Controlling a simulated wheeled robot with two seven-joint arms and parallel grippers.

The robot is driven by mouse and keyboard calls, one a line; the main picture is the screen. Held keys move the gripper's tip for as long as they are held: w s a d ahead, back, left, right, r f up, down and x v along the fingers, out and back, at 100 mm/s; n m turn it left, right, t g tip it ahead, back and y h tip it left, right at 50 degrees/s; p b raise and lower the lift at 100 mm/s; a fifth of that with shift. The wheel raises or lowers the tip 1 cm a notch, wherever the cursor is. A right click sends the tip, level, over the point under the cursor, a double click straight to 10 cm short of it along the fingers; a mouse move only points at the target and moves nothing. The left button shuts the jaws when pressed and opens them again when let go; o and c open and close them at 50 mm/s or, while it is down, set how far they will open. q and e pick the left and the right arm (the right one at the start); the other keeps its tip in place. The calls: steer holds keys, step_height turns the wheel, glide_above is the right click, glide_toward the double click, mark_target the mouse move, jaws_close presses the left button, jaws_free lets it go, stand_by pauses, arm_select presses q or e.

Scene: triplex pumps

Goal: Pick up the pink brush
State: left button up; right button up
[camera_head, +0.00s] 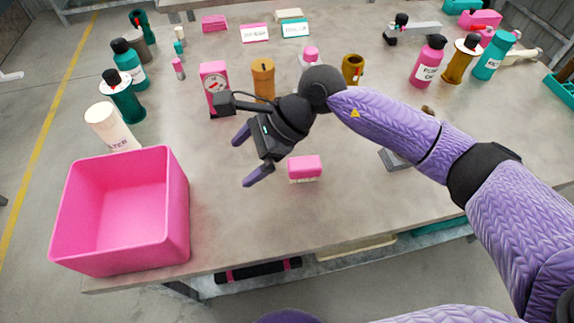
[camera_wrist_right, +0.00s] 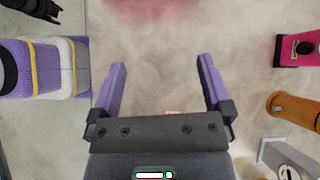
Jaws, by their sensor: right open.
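The pink brush (camera_head: 305,163) lies on the grey table near the front edge, pink back up with pale bristles beneath. My right gripper (camera_head: 249,156) is open and empty above the table, to the left of the brush in the head view, with its fingers pointing left. The brush is beside the gripper's body, not between the fingers. In the wrist view the open fingers (camera_wrist_right: 162,82) have bare table between them, and I cannot make out the brush there. My left gripper is not in view.
A pink bin (camera_head: 180,205) stands at the table's front left corner. A pink gauge box (camera_head: 214,88) and an orange-brown cylinder (camera_head: 263,80) stand behind the gripper. Bottles line the left side and back right. The table's front middle is mostly clear.

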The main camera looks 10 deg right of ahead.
mark_target(304, 162)
steer(key=w+d+m+h, duration=0.1)
steer(key=d+h, duration=0.1)
steer(key=d, duration=0.1)
steer(key=w+d+f+h, duration=0.1)
steer(key=d+h, duration=0.2)
steer(key=d, duration=0.1)
steer(key=w+d+f+m+h, duration=0.1)
steer(key=d+h, duration=0.2)
steer(key=d, duration=0.1)
steer(key=shift+w+f+m+b, duration=0.15)
steer(key=shift+w+m+b, duration=0.15)
steer(key=shift+w+b, duration=0.1)
step_height(304, 162, down, 9)
steer(key=b, duration=0.2)
steer(key=shift+s+b, duration=0.15)
steer(key=shift+b, duration=0.25)
steer(key=shift+f, duration=0.4)
steer(key=shift+a+r, duration=0.1)
steer(key=shift+r, duration=0.05)
jaws_close()
step_height(304, 162, up, 9)
steer(key=p, duration=0.3)
steer(key=shift+r, duration=0.45)
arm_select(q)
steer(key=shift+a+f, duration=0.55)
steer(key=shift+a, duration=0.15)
